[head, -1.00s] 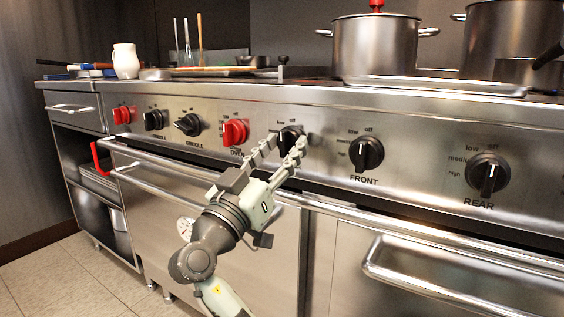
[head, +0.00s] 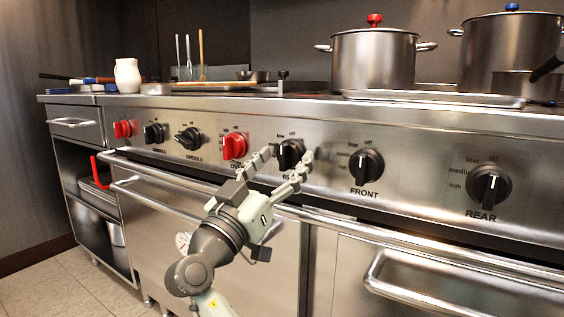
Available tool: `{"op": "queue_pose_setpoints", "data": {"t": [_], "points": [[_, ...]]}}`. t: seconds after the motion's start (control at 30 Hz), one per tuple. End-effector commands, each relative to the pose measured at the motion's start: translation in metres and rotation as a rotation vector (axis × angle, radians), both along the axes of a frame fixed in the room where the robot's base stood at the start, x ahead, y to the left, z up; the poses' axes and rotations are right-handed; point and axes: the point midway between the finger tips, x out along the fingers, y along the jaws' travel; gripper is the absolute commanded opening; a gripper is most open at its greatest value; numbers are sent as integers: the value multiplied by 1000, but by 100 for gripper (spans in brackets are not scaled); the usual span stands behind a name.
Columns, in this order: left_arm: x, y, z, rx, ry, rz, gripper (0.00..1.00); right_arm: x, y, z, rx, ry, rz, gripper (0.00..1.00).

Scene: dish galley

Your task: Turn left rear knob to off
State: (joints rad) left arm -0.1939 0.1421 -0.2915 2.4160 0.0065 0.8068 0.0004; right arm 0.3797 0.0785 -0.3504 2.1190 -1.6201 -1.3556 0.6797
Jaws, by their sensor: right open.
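The left rear knob (head: 290,154) is a black dial on the steel stove front, just right of a red oven knob (head: 234,146). The label under it is mostly hidden by my gripper; the words "low" and "off" show above it. My right gripper (head: 289,162) is open, with one finger on each side of this knob. I cannot tell whether the fingers touch it. My left gripper is not in view.
A FRONT knob (head: 366,166) and a REAR knob (head: 488,190) sit to the right. Two griddle knobs and another red knob (head: 122,129) are at left. An oven handle bar (head: 400,238) runs below the panel. Pots (head: 374,62) stand on the stovetop.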

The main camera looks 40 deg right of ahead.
Motion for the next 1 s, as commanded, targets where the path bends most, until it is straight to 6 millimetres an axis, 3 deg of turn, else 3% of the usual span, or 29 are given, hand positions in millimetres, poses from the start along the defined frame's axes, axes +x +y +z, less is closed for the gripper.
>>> {"op": "queue_pose_setpoints", "data": {"t": [0.23, 0.63, 1.0], "points": [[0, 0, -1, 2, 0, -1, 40, -2, 8, -4, 0, 3, 2, 65], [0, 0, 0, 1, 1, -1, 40, -25, 58, -27, 1, 3, 0, 65], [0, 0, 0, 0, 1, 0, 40, -28, 64, -29, 0, 0, 0, 65]]}}
